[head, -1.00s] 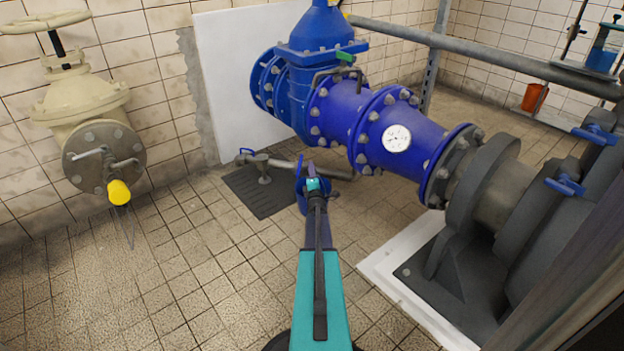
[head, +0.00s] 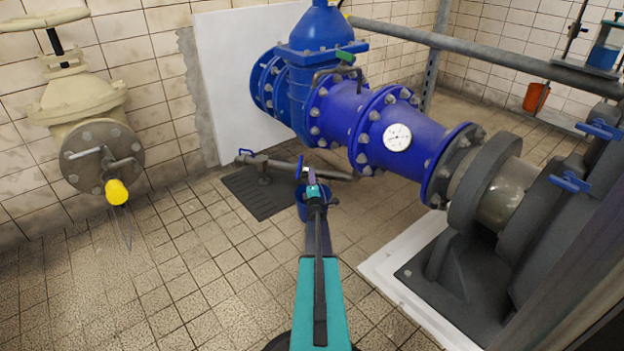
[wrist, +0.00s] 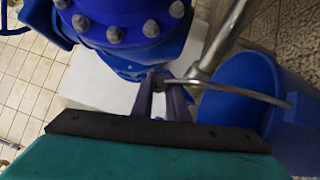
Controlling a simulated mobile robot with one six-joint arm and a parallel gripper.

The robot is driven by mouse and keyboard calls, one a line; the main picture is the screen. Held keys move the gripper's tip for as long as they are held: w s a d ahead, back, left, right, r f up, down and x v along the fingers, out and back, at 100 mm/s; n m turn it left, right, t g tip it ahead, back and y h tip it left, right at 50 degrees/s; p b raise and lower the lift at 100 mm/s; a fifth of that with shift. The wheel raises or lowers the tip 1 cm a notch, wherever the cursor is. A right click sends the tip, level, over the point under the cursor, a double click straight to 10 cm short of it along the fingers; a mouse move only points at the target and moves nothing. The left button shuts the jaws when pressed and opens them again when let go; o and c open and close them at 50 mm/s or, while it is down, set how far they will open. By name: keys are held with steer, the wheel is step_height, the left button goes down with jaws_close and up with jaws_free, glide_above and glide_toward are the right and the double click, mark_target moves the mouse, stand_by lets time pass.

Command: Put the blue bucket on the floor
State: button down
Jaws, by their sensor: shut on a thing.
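The blue bucket (head: 303,211) shows in the head view beyond the end of my arm, partly hidden by it. In the wrist view the bucket (wrist: 290,140) is at the right, its open rim facing the camera at a slant. Its thin grey wire handle (wrist: 235,91) runs from the rim to my gripper (wrist: 163,82). My gripper is shut on this handle, with the bucket beside the fingers. In the head view my gripper (head: 312,176) is near the low grey pipe. The bucket's base is hidden, so I cannot tell whether it touches the tiled floor (head: 215,260).
A large blue pipe (head: 345,110) with flanges and a gauge stands beyond. A low grey pipe (head: 325,172) and dark floor plate (head: 258,197) are close to the bucket. A cream valve (head: 85,110) is at left, a dark pump (head: 470,270) at right. Left floor is clear.

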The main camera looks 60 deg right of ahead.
steer(key=shift+f, duration=0.15)
steer(key=c, duration=1.7)
jaws_free()
steer(key=shift+c, duration=0.2)
steer(key=shift+r, duration=0.2)
steer(key=shift+s+a, duration=0.1)
steer(key=shift+a, duration=0.05)
steer(key=p+v, duration=0.3)
steer(key=v, duration=0.8)
steer(key=shift+s+a+p, duration=0.25)
steer(key=shift+p, duration=0.05)
